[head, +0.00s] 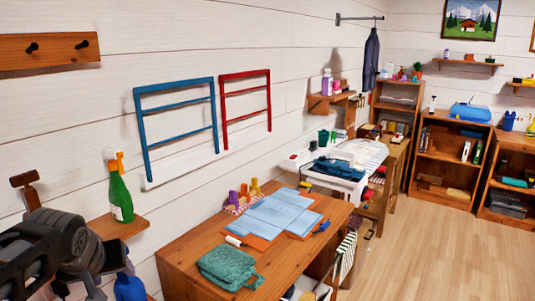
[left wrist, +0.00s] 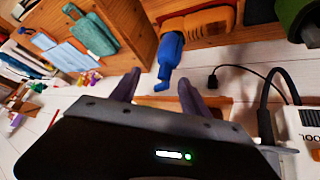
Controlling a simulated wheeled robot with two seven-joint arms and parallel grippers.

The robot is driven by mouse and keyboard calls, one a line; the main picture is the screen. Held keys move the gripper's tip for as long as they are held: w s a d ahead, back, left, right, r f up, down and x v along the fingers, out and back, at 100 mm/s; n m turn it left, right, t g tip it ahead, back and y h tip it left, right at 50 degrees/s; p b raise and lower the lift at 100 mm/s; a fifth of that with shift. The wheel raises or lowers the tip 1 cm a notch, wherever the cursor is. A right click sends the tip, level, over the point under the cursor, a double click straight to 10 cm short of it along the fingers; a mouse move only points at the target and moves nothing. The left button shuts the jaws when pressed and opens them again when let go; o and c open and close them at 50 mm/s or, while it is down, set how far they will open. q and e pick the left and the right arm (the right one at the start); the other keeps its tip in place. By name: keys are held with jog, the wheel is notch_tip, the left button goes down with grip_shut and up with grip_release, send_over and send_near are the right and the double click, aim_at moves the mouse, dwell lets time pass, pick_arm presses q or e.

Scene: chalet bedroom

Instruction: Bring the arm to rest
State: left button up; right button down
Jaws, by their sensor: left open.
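My left arm comes in at the lower left of the head view. My left gripper (head: 80,288) is low at that corner, partly cut off by the frame edge. In the left wrist view the left gripper (left wrist: 157,82) shows two dark fingers spread apart, with nothing held between them. A blue bottle (left wrist: 172,50) shows just beyond the fingertips; its gap to them is hard to tell. The blue bottle also shows at the bottom of the head view (head: 129,288), right of the gripper. My right gripper is not in view.
A green bottle (head: 120,197) stands on a small wall shelf (head: 122,228) close to my left arm. The wooden desk (head: 190,241) holds blue sheets (head: 277,212) and a green pouch (head: 230,264). In the left wrist view a black cable (left wrist: 250,70) hangs at the right. Floor at right is clear.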

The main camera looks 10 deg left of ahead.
pick_arm(q)
jog(key=w+d+f+m+t+h, duration=0.2)
jog(key=w+d+f+h, duration=0.1)
jog(key=w+d+f, duration=0.65)
jog(key=s+d+f+m+g+h, duration=0.15)
jog(key=d+f, duration=0.25)
jog(key=f, duration=0.5)
jog(key=s+d+f+n+h, duration=0.15)
jog(key=d+f, duration=0.25)
jog(key=f, duration=0.5)
jog(key=s+d+f+g, duration=0.2)
jog(key=s+d+f, duration=0.2)
jog(key=s+f, duration=0.2)
jog(key=s+d+f+m+g, duration=0.1)
jog(key=s+d+f, duration=0.4)
jog(key=s, duration=0.5)
jog(key=s+d+f+m+g, duration=0.1)
jog(key=s+d+f+g, duration=0.2)
jog(key=s+f, duration=0.5)
jog(key=shift+s+d+f+g+h, duration=0.3)
jog(key=shift+d+f+g+h, duration=0.1)
jog(key=shift+d+f, duration=0.4)
jog(key=shift+c, duration=0.7)
